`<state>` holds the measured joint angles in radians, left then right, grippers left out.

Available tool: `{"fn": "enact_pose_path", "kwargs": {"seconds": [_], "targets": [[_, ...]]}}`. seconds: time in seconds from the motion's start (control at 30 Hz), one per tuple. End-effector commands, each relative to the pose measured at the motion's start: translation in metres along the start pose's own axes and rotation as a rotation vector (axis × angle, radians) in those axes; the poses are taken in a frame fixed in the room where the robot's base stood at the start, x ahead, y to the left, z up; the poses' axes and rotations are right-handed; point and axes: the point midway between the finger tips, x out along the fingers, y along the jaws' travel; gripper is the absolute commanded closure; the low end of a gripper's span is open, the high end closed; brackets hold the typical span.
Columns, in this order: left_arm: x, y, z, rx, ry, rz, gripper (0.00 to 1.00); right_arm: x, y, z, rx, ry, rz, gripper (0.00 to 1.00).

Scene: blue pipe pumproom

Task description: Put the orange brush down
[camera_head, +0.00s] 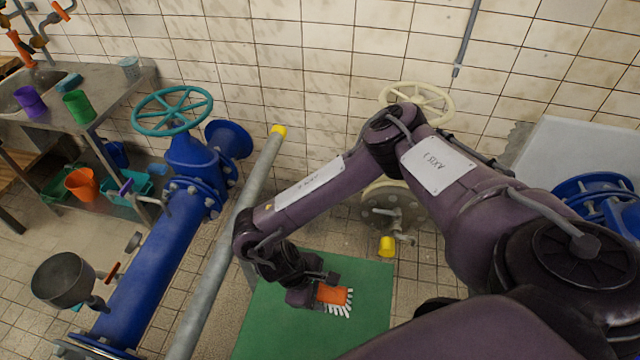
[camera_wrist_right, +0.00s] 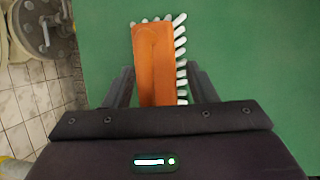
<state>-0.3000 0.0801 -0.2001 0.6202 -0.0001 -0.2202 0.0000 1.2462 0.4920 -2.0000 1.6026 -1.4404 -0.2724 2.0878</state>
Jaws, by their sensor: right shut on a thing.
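The orange brush (camera_head: 334,295) has an orange back and white bristles. My right gripper (camera_head: 318,284) is shut on it, over the green mat (camera_head: 262,318). In the right wrist view the brush (camera_wrist_right: 155,62) lies between the two dark fingers of my right gripper (camera_wrist_right: 158,88), its bristles showing along the right side and far end. I cannot tell whether the brush touches the green surface. My left gripper is not in view.
A blue pipe (camera_head: 150,262) with a teal handwheel (camera_head: 172,110) and a grey pipe (camera_head: 222,250) run left of the mat. A sink table (camera_head: 110,88) is at far left. Bare green mat surrounds the brush.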

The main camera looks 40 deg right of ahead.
Motion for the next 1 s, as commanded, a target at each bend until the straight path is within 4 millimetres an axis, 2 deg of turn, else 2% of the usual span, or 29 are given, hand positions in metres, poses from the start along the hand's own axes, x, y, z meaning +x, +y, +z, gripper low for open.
{"fn": "enact_pose_path", "kwargs": {"seconds": [0.37,0.4,0.53,0.83,1.0], "targets": [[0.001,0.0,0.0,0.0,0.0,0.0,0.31,0.004,-0.001,-0.002,0.0,0.002,0.0,0.7],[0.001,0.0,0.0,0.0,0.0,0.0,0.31,0.003,-0.001,-0.002,0.0,0.002,0.0,0.43],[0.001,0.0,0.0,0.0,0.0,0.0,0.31,0.003,-0.001,-0.002,0.0,0.002,0.0,0.26],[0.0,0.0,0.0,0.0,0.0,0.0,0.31,0.001,0.0,-0.001,0.0,0.002,0.0,0.26],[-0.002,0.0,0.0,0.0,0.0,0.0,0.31,-0.018,0.001,-0.002,-0.002,0.006,0.002,0.26]]}}
